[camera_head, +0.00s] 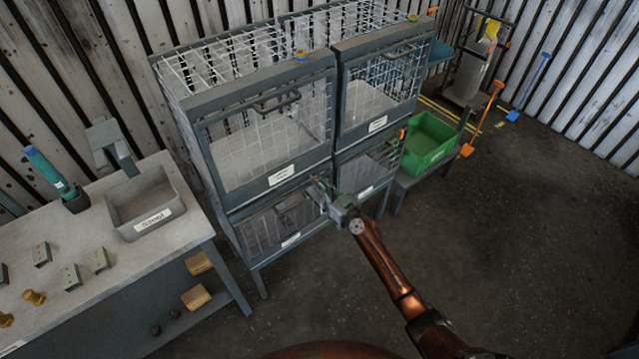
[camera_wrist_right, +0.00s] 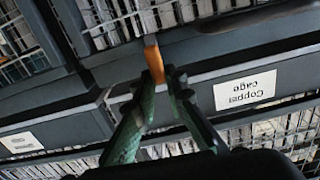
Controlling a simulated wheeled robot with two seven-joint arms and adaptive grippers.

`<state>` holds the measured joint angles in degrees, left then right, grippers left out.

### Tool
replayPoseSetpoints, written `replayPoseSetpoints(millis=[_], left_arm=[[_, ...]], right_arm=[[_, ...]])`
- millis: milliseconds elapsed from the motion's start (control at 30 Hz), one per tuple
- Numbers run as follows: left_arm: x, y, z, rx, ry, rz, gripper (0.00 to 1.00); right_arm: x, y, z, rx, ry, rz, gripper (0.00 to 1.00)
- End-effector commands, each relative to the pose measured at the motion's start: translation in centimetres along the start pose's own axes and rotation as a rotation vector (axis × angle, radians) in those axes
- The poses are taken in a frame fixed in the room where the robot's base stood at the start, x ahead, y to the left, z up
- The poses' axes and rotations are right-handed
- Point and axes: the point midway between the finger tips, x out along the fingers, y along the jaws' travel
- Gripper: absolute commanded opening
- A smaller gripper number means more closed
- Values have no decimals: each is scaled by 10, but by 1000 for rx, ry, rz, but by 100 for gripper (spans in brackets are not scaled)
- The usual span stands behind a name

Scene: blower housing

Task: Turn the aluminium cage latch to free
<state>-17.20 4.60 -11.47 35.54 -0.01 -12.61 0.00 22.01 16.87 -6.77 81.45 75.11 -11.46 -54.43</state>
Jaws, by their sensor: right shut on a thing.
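My right gripper (camera_head: 325,187) reaches the cage rack where the four cage fronts meet. In the right wrist view its green fingers (camera_wrist_right: 158,82) are shut on the end of an orange latch (camera_wrist_right: 153,58). The latch lies across the dark frame rail at the corner of a cage front. In the head view the gripper hides this latch. An upside-down label, "Copper cage" (camera_wrist_right: 245,90), is on the rail beside the fingers. The lower left cage (camera_head: 262,232) has a label too small to read. My left gripper is not in view.
Other latches sit at the upper left cage's top (camera_head: 301,56) and the lower right cage's corner (camera_head: 402,134). A workbench (camera_head: 110,270) with a grey bin (camera_head: 147,205) stands at left. A green crate (camera_head: 430,140) is at right. The floor at lower right is clear.

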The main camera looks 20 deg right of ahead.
Motion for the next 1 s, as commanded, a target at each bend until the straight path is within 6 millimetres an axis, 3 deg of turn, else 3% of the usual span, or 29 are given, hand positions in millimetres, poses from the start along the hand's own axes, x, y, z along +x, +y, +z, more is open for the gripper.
replayPoseSetpoints(millis=[367, 1000], left_arm=[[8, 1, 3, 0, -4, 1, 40], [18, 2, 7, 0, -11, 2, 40]], right_arm=[[0, 3, 1, 221, 1, 1, 0], [0, 9, 4, 828, 1, 1, 0]])
